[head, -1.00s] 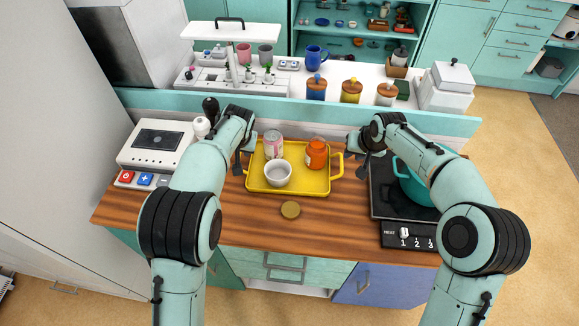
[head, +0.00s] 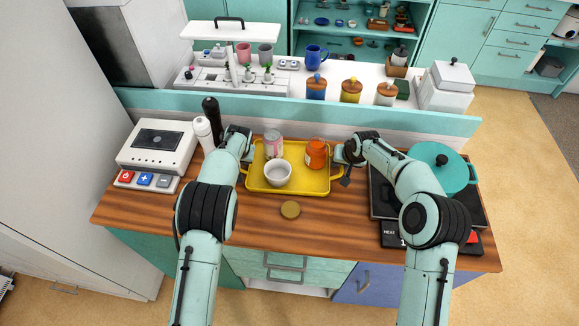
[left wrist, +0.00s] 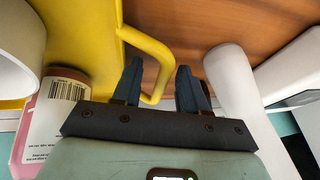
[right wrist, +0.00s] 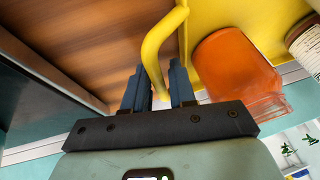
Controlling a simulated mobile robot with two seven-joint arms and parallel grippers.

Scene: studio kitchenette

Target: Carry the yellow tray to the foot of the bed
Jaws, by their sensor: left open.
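The yellow tray (head: 310,184) lies flat on the wooden counter, with a handle at each short side. It holds a white bowl (head: 278,174), a pink-and-white can (head: 273,145) and an orange jar (head: 316,154). My left gripper (left wrist: 160,85) is open, its fingers on either side of the tray's left handle (left wrist: 150,45). My right gripper (right wrist: 158,88) is at the right handle (right wrist: 160,40); the handle fills the narrow gap between its fingers, so it looks shut on it. The bed is not in view.
A hob with a teal pot (head: 440,166) stands right. A white appliance (head: 158,146), a white bottle (head: 203,133) and a black bottle (head: 211,118) stand left. A raised ledge (head: 400,122) runs behind.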

